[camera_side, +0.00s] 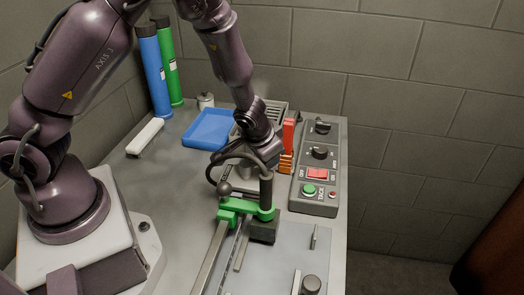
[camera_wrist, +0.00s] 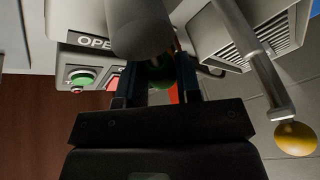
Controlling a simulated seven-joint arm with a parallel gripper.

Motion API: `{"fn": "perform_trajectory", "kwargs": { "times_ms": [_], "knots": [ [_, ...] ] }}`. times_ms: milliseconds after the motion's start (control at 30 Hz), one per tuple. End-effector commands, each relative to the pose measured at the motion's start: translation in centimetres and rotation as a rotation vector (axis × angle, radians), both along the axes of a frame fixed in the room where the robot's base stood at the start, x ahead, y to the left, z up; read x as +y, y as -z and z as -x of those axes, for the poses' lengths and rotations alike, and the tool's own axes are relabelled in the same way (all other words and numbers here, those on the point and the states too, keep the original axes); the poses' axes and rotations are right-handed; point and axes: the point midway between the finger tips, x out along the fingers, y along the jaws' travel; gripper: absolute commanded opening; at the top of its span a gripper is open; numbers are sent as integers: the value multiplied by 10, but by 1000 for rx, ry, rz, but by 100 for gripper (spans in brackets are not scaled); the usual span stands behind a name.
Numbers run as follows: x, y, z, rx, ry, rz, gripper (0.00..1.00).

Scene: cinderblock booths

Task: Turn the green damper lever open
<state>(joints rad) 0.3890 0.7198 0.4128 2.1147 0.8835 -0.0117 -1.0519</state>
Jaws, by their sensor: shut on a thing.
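The green damper lever shows in the wrist view as a green rounded knob (camera_wrist: 160,75) between my fingers, partly hidden by a thick dark grey cylinder in front. My gripper (camera_wrist: 158,82) is shut on it. In the side view my gripper (camera_side: 264,158) points down behind an upright dark handle (camera_side: 266,190); the knob and its grip are hidden there. A plate whose visible letters read "OPE" (camera_wrist: 94,42) lies left of my fingers in the wrist view.
A control box (camera_side: 320,170) with knobs and buttons stands just right. A green clamp (camera_side: 228,215) is in front. A blue tray (camera_side: 208,129) lies behind left. A rod with a yellow ball (camera_wrist: 295,138) and a slatted grille (camera_wrist: 268,42) are close by.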

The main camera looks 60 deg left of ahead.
Motion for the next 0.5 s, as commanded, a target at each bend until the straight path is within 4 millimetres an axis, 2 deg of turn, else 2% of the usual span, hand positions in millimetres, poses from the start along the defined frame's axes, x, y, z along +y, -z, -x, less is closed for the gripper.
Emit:
{"fn": "perform_trajectory", "kwargs": {
  "times_ms": [200,500],
  "knots": [
    [-10,-1,1,-1,166,3,0],
    [-18,-1,3,0,312,3,0]
  ]
}}
